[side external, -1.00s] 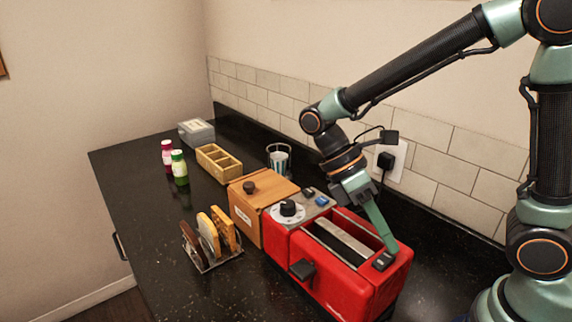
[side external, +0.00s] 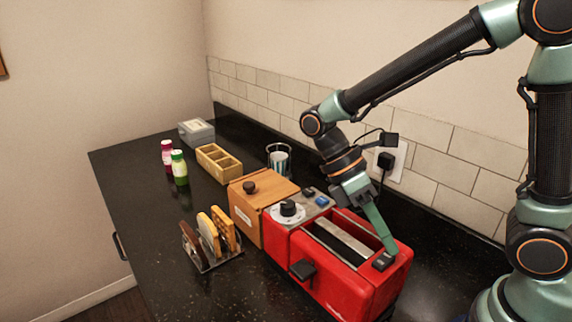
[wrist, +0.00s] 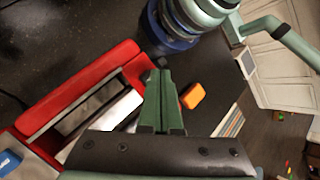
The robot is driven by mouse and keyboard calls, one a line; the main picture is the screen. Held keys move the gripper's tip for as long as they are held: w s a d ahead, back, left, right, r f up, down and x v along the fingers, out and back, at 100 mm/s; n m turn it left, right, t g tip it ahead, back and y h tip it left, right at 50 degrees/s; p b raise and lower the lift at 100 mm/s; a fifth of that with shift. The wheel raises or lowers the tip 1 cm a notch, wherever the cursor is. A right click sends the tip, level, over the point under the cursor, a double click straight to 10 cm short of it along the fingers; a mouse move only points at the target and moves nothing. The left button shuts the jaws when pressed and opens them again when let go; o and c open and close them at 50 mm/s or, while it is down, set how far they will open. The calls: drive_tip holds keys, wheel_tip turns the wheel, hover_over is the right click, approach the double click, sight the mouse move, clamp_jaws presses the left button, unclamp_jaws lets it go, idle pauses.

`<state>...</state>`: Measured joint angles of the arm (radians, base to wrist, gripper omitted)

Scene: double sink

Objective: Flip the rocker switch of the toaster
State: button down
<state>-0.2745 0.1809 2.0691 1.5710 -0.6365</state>
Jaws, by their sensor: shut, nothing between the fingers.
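The red toaster (side external: 350,285) stands on the black counter, with a long slot along its top. A small black rocker switch (side external: 383,262) sits on the top at the end nearest my arm's base. My gripper (side external: 393,250) is shut and empty, pointing down, with its tips right at the switch. I cannot tell whether they press on it or which way the rocker is tilted. In the wrist view, the shut fingers (wrist: 158,75) lie over the toaster's end (wrist: 128,52), and they partly hide the switch area.
A dial (side external: 288,208) and a blue button (side external: 322,201) are on the toaster's far end. A wooden box (side external: 250,228), a toast rack (side external: 210,260), bottles (side external: 180,168) and a glass (side external: 279,158) stand beyond. A plug (side external: 386,161) is in the tiled wall.

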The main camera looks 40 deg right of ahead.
sight(379, 256)
drive_tip(key=shift+d+f, duration=0.1)
drive_tip(key=shift+f, duration=0.35)
idle(0.6)
drive_tip(key=shift+r, duration=0.1)
drive_tip(key=shift+r, duration=0.6)
drive_tip(key=shift+a+r, duration=0.2)
drive_tip(key=shift+r, duration=1.05)
drive_tip(key=shift+a+r, duration=0.2)
drive_tip(key=shift+r, duration=1.05)
